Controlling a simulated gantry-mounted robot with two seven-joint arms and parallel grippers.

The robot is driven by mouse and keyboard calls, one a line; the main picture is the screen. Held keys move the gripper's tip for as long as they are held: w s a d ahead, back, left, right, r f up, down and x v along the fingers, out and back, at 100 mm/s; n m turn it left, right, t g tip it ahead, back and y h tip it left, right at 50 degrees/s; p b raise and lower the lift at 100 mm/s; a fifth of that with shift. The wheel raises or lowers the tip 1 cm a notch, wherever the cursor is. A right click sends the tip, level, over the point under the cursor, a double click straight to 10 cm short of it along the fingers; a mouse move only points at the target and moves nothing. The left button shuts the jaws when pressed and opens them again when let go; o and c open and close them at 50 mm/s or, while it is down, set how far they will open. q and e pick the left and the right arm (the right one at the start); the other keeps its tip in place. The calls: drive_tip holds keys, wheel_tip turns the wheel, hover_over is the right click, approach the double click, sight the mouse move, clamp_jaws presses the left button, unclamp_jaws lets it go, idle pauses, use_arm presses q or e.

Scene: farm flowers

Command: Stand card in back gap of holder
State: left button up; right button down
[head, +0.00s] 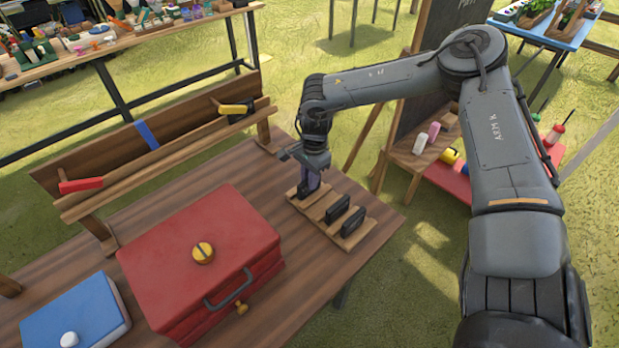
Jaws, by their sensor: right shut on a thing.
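The wooden holder (318,211) lies near the right edge of the brown table, with dark upright blocks (353,222) along it. My right gripper (308,163) points down over the holder's far left end. It is shut on a small purplish card (313,181), which stands roughly upright below the fingers. The card's lower edge is at the holder's back part, next to the rearmost dark block. I cannot tell whether it is inside the gap or only above it. The gripper hides the card's top. My left gripper is not in view.
A red case (198,245) with a yellow knob stands left of the holder. A blue and white box (75,315) is at front left. A wooden rack (150,165) with coloured clips runs along the back. The table's right corner is clear.

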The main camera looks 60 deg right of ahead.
drive_tip(key=shift+f, duration=0.2)
drive_tip(key=c, duration=1)
unclamp_jaws()
drive_tip(key=shift+r, duration=0.1)
drive_tip(key=shift+r, duration=0.55)
drive_tip(key=shift+s+d+r+p, duration=0.1)
drive_tip(key=shift+d+r+p, duration=0.3)
drive_tip(key=shift+r, duration=1.45)
drive_tip(key=shift+s+d+r+p, duration=0.1)
drive_tip(key=shift+r+p, duration=0.55)
drive_tip(key=shift+r, duration=1.15)
drive_tip(key=shift+d+r+p, duration=0.25)
drive_tip(key=shift+r+p, duration=0.3)
drive_tip(key=shift+r, duration=1.3)
